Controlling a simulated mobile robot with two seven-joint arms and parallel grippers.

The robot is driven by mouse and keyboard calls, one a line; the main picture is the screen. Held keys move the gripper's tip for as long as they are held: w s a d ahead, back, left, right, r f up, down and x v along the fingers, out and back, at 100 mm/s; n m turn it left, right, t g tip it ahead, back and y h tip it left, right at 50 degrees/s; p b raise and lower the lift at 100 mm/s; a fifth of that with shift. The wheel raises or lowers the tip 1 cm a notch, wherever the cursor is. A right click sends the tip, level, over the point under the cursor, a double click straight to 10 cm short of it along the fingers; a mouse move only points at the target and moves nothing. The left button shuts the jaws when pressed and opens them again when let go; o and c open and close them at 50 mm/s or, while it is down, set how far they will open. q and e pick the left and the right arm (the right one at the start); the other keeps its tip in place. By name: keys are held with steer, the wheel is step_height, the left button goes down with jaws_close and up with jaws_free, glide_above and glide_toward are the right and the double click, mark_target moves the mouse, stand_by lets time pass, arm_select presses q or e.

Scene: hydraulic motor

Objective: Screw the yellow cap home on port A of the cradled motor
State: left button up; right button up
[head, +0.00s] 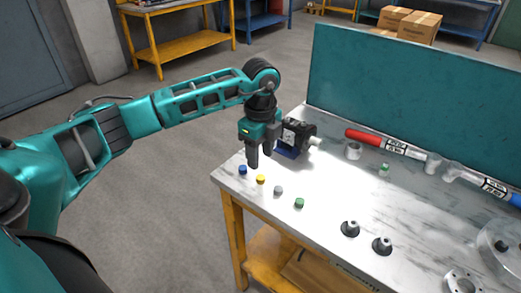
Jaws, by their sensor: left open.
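The yellow cap (261,179) lies on the tabletop near its left end, between a blue cap (243,169) and a grey cap (278,190). The motor (297,133) is dark, with a pale shaft stub pointing right, and sits in a dark blue cradle (287,152). My left gripper (259,162) points down with its fingers apart and empty. It appears above the caps and in front of the motor, partly hiding it. I cannot make out port A. My right gripper is not in view.
A green cap (299,203) and two dark cone-shaped parts (350,228) lie along the front of the table (327,193). A red-ended tube (363,136) lies behind, before a teal back panel (420,95). A clear round dish stands at the far right.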

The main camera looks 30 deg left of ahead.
mark_target(261, 177)
arm_select(q)
step_height(261, 177, down, 4)
steer(key=shift+r+b, duration=0.1)
steer(key=shift+b, duration=1.15)
steer(key=shift+f+b, duration=0.4)
steer(key=shift+f, duration=0.45)
steer(key=shift+f+b, duration=0.3)
steer(key=shift+f, duration=0.45)
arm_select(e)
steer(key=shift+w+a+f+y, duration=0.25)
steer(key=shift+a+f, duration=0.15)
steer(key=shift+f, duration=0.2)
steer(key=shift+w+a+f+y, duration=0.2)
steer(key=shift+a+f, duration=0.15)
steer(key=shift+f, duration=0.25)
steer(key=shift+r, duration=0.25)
arm_select(q)
jaws_close()
steer(key=shift+r, duration=0.1)
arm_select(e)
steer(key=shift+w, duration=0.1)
arm_select(q)
steer(key=shift+r+p, duration=2.75)
steer(key=shift+r, duration=0.2)
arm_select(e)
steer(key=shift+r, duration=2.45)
